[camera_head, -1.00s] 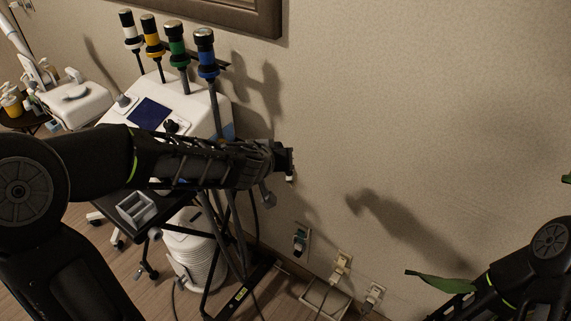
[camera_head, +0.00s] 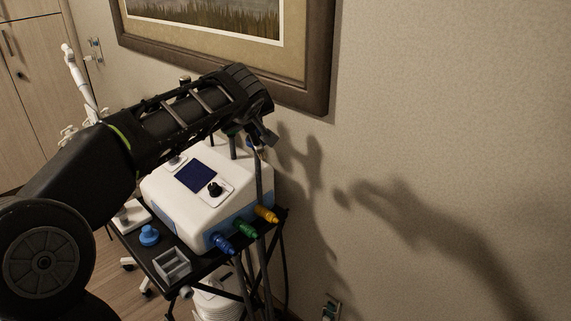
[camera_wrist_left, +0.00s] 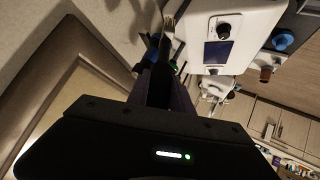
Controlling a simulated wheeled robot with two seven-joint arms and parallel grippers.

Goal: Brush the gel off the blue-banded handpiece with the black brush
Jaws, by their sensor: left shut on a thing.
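In the head view my left arm reaches across above the white machine (camera_head: 165,205), and my left gripper (camera_head: 265,138) is at the handpieces' level near the wall. The other handpieces are mostly hidden behind my arm. The gel cannot be seen. My right gripper is out of view.
The machine stands on a black cart with blue (camera_head: 222,243), green (camera_head: 245,228) and orange (camera_head: 266,214) plugs on its side. A blue-capped item (camera_head: 149,235) and a grey holder (camera_head: 172,264) are on the cart. A framed picture (camera_head: 318,60) hangs on the wall behind.

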